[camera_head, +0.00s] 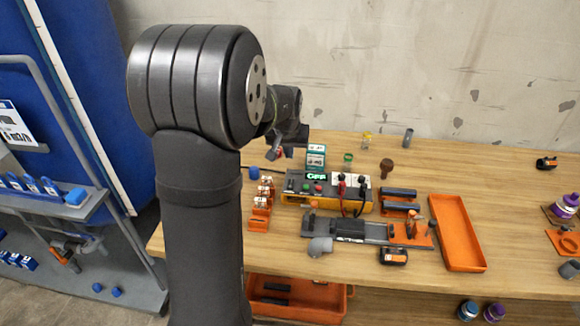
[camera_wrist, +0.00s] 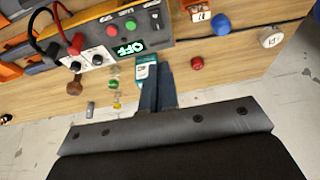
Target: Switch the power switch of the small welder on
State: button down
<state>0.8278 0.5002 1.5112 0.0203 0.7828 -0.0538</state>
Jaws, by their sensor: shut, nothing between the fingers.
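The small welder (camera_head: 325,193) is an orange and dark grey box on the workbench. Its lit green display (camera_wrist: 128,48) reads OFF in the wrist view. Beside the display are a red button (camera_wrist: 113,31) and a green button (camera_wrist: 130,25). A small dark control (camera_wrist: 155,19) sits near the panel's end; I cannot tell its position. My gripper (camera_head: 276,153) is above and to the left of the welder in the head view. In the wrist view its fingers (camera_wrist: 157,68) are shut and empty, apart from the panel and in front of a teal and white box (camera_wrist: 145,72).
Red and black cable plugs (camera_head: 341,186) stand on the welder's right part. A clamp fixture (camera_head: 350,228) lies in front of it. An orange tray (camera_head: 457,233) is to the right, and orange holders (camera_head: 261,208) are at the left.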

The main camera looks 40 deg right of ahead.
aim_at(291, 181)
jog(key=x, duration=1.3)
jog(key=shift+s+a+f, duration=0.2)
jog(key=shift+s+f, duration=0.05)
jog(key=shift+f, duration=0.1)
jog(key=shift+w+f, duration=0.1)
jog(key=shift+f, duration=0.15)
jog(key=shift+s+a, duration=0.55)
jog(key=shift+s, duration=0.1)
